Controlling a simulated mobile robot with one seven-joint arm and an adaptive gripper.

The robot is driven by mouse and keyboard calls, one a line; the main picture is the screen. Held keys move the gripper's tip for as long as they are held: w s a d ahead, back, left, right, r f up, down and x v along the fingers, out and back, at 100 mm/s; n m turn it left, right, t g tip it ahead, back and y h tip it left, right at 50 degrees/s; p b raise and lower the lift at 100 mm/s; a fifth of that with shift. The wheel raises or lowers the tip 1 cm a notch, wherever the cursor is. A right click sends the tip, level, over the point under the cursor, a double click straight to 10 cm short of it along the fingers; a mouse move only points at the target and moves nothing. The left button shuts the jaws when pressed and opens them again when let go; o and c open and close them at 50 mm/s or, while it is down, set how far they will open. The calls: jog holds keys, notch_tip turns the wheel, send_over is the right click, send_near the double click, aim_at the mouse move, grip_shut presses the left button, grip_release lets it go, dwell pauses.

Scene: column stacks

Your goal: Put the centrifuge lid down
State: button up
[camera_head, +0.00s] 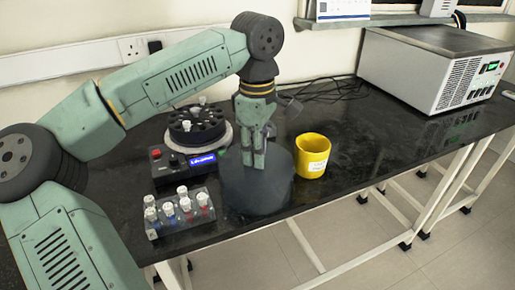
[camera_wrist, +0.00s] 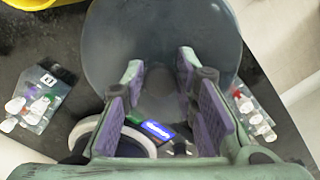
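The centrifuge lid (camera_head: 257,196) is a dark grey round cover with a small knob at its centre, right of the centrifuge and close to the bench's front edge. The lid fills the upper middle of the wrist view (camera_wrist: 110,45). My gripper (camera_head: 254,163) points down onto the lid's middle. In the wrist view its fingers (camera_wrist: 160,75) stand on both sides of the knob and appear shut on it. I cannot tell whether the lid touches the bench. The centrifuge (camera_head: 172,173) is uncovered, with its dark rotor (camera_head: 196,124) showing.
A yellow cup (camera_head: 312,155) stands close to the lid's right side. A rack of capped vials (camera_head: 180,216) is at its front left. Another small holder with vials (camera_wrist: 40,95) shows in the wrist view. A large grey machine (camera_head: 433,70) is at the back right; the bench before it is clear.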

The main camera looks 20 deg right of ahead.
jog(key=o, duration=0.3)
jog(key=shift+r, duration=0.15)
notch_tip(320, 180, up, 12)
jog(key=shift+a+r, duration=0.1)
dwell(0.4)
dwell(0.4)
